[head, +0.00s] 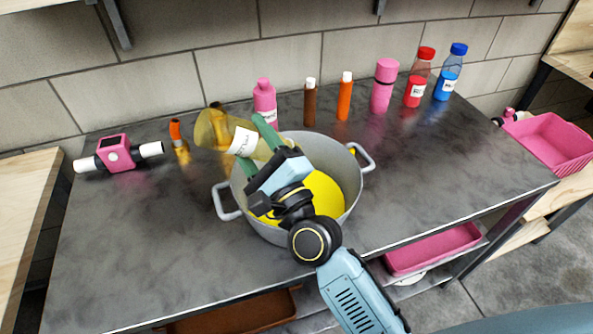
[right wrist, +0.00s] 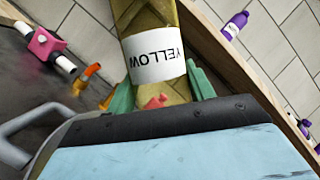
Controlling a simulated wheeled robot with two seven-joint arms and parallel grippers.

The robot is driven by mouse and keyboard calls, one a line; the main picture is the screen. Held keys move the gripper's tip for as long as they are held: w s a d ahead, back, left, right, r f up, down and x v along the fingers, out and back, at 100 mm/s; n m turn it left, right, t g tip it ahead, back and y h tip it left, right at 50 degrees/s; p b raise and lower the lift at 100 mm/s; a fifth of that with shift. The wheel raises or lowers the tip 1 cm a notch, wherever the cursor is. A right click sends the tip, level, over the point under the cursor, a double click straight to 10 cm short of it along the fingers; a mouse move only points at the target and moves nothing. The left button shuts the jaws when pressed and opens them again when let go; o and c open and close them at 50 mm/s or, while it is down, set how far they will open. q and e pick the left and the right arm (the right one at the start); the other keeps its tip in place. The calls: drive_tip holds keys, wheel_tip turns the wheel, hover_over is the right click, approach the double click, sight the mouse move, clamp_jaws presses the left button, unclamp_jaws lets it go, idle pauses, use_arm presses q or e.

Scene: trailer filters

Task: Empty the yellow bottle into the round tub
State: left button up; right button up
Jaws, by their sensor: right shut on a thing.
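The yellow bottle (head: 212,130) is see-through yellow with a white label. It lies tilted nearly on its side over the left rim of the round tub (head: 222,192), one end reaching out to the left. My right gripper (head: 257,146) is shut around it beside the label. The right wrist view shows the bottle (right wrist: 150,22) between the green fingers, its "YELLOW" label upside down. The grey two-handled tub stands on the dark bench with yellow liquid (head: 325,192) in it. My arm hides part of the tub, and the bottle's mouth is not clear. My left gripper is not in view.
A pink device with white pipe ends (head: 114,153) and a small orange-topped fitting (head: 178,143) stand left of the tub. Several bottles, including a pink one (head: 265,101) and a red one (head: 415,88), line the back. The bench's right front is clear.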

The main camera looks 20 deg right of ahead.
drive_tip(key=shift+d+r+m+t+h, duration=0.3)
drive_tip(key=shift+d+r+m+h, duration=0.15)
drive_tip(key=shift+m, duration=0.35)
drive_tip(key=shift+f, duration=0.1)
idle(0.9)
